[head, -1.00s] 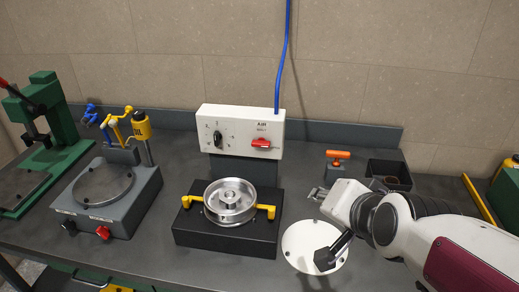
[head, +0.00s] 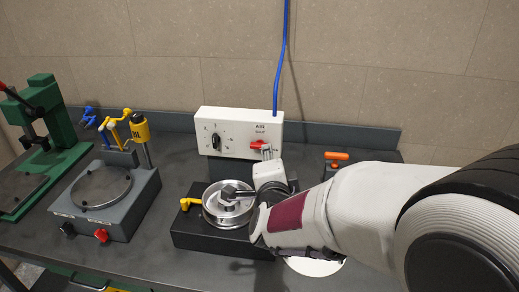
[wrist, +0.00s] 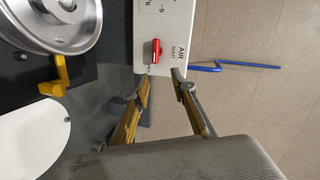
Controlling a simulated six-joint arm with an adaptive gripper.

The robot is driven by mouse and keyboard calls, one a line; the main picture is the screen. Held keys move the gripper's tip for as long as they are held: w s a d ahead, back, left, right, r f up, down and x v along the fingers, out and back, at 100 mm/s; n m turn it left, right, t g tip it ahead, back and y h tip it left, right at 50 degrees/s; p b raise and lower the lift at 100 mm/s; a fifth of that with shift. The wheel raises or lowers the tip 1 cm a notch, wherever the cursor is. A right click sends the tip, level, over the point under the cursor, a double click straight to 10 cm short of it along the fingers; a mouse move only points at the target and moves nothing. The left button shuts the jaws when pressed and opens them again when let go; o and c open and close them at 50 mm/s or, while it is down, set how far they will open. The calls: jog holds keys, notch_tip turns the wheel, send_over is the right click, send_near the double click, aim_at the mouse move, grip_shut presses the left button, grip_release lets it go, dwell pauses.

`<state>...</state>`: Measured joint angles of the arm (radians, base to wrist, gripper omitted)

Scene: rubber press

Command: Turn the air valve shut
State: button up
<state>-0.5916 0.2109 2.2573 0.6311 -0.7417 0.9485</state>
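The air valve is a red lever (head: 258,145) on the right of the white control box (head: 222,127), under the "AIR" label. In the head view the lever lies roughly level across the panel. In the wrist view, which is turned on its side, the red lever (wrist: 156,50) shows just beyond my fingertips. My gripper (wrist: 162,73) is open, its two fingers apart with nothing between them. It points at the box near the lever.
A black press base (head: 205,240) with a metal wheel-like mould (head: 215,215) and yellow handles (head: 190,203) stands in front, partly behind my arm. A black selector knob (head: 216,142) is left on the box. A blue hose (head: 281,70) rises from its top.

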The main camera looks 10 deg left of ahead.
aim_at(259, 148)
jog(key=shift+w+a+f+m+t+h, duration=0.1)
jog(key=shift+a+f+m+t+h, duration=0.6)
jog(key=shift+a+f+m, duration=0.35)
jog(key=shift+w+a+f+m+t+h, duration=0.1)
jog(key=shift+a+f+m+t+h, duration=0.5)
jog(key=shift+a+f+m+t, duration=0.5)
jog(key=shift+d+r+g, duration=0.1)
jog(key=shift+r+g, duration=0.2)
jog(key=shift+w, duration=3.85)
grip_shut()
